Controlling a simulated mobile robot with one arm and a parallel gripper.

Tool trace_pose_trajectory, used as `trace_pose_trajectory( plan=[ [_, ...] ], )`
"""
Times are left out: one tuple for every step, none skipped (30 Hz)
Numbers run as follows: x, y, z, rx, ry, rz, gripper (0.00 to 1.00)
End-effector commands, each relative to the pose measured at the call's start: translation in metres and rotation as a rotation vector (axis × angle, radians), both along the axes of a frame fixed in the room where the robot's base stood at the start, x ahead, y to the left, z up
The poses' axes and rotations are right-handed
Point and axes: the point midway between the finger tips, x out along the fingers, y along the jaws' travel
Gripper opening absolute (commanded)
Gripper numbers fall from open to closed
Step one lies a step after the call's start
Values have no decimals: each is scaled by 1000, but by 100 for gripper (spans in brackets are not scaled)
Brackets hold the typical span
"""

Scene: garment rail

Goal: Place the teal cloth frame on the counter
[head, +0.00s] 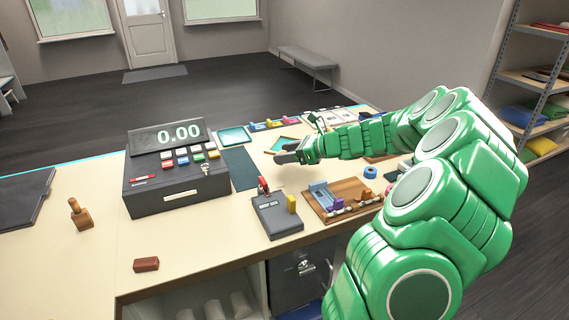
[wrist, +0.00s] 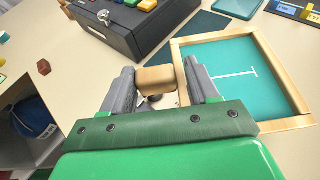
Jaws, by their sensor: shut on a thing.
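The teal cloth frame (wrist: 237,66) is a teal panel with a pale wooden border, at the right of the wrist view. In the head view part of it shows at my gripper's tip (head: 287,157), over the cream counter (head: 222,230). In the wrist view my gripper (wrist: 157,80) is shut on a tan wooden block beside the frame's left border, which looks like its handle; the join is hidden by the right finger. The frame looks held close above the counter; I cannot tell the exact gap.
A dark cash register (head: 177,172) stands left of my gripper. A dark grey device (head: 277,214) and a wooden board with small parts (head: 345,198) lie nearer. A teal tray (head: 235,137) lies behind. The counter's front left holds a brown block (head: 146,264) and is mostly clear.

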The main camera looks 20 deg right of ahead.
Motion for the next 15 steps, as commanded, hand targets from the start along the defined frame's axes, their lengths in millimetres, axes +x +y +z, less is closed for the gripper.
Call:
trace_pose_trajectory(
  plan=[
    [7,-1,-4,-1,0,1,26],
    [11,-2,-5,-1,0,1,26],
    [15,-4,-8,-2,1,1,26],
    [19,-5,-10,-2,1,0,26],
    [22,-6,-11,-1,1,0,26],
    [27,-7,-14,0,1,1,26],
    [31,-7,-15,0,1,2,26],
    [34,-8,-17,0,1,2,26],
    [38,-10,-19,-1,2,1,26],
    [42,-11,-20,-2,1,0,26],
    [45,-12,-21,-2,1,-1,26],
    [50,-14,-24,-3,0,-1,26],
    [54,-14,-25,-3,0,-1,26],
    [57,-15,-27,-3,1,-1,26],
    [61,-16,-30,-2,2,-1,26]
  ],
)
